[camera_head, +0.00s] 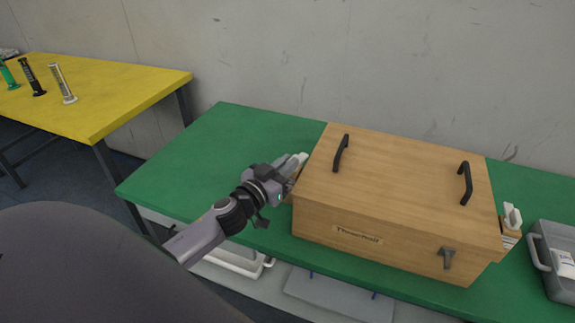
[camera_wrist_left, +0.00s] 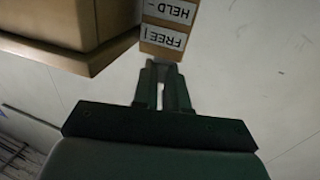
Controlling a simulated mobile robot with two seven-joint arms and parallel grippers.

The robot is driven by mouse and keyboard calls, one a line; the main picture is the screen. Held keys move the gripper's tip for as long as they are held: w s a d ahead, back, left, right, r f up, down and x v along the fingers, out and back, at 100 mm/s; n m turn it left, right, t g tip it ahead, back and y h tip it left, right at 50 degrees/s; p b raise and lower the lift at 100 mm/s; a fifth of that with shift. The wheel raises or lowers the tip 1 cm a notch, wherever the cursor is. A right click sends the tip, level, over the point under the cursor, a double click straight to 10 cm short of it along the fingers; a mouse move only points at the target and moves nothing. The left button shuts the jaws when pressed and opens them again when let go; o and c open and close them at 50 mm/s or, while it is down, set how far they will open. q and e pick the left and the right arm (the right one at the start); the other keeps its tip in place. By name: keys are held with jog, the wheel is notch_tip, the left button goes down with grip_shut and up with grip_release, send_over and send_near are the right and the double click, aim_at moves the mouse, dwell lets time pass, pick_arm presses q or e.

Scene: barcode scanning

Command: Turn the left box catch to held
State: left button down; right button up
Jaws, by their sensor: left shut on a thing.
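The wooden box (camera_head: 400,185) stands closed on the green table. My left gripper (camera_head: 294,166) is at its left side, shut on the left box catch, which it mostly hides. In the left wrist view the gripper's fingers (camera_wrist_left: 163,82) are close together beside the catch's wooden block (camera_wrist_left: 165,32). The block has two white labels, HELD and FREE, seen upside down. The fingers are at the FREE label; HELD is farther from them. The catch's lever cannot be made out between the fingers. My right gripper is not in view.
A white catch (camera_head: 512,216) is on the right side. The green table (camera_head: 215,135) is clear to the left.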

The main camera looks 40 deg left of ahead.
pick_arm(q)
jog(key=m+h, duration=0.2)
jog(key=shift+w+a+r+h, duration=0.1)
jog(key=shift+a+r+h, duration=0.1)
jog(key=shift+a+h, duration=0.2)
jog(key=m+g+h, duration=0.1)
jog(key=h, duration=0.1)
jog(key=shift+w+a+m+h, duration=0.1)
jog(key=shift+a+m+h, duration=0.05)
jog(key=shift+m+h, duration=0.2)
jog(key=m+h, duration=0.1)
jog(key=g+h+b, duration=0.1)
jog(key=m+g+h, duration=0.1)
jog(key=h, duration=0.1)
jog(key=shift+w+a+f+m, duration=0.15)
jog(key=shift+a+f+m, duration=0.05)
jog(key=shift+a+m, duration=0.15)
jog(key=shift+w+a+m+g+h+b, duration=0.1)
jog(key=shift+w+m+g+h+b, duration=0.1)
jog(key=shift+m+g+h+b, duration=2)
jog(key=shift+w+m+g+h+b, duration=0.3)
jog(key=shift+m+g+b, duration=0.8)
jog(key=shift+b, duration=2.2)
jog(key=shift+w+a+m+g+h+b, duration=0.15)
jog(key=shift+m+g+h+b, duration=1.1)
jog(key=shift+g+b, duration=1.25)
jog(key=shift+d, duration=0.1)
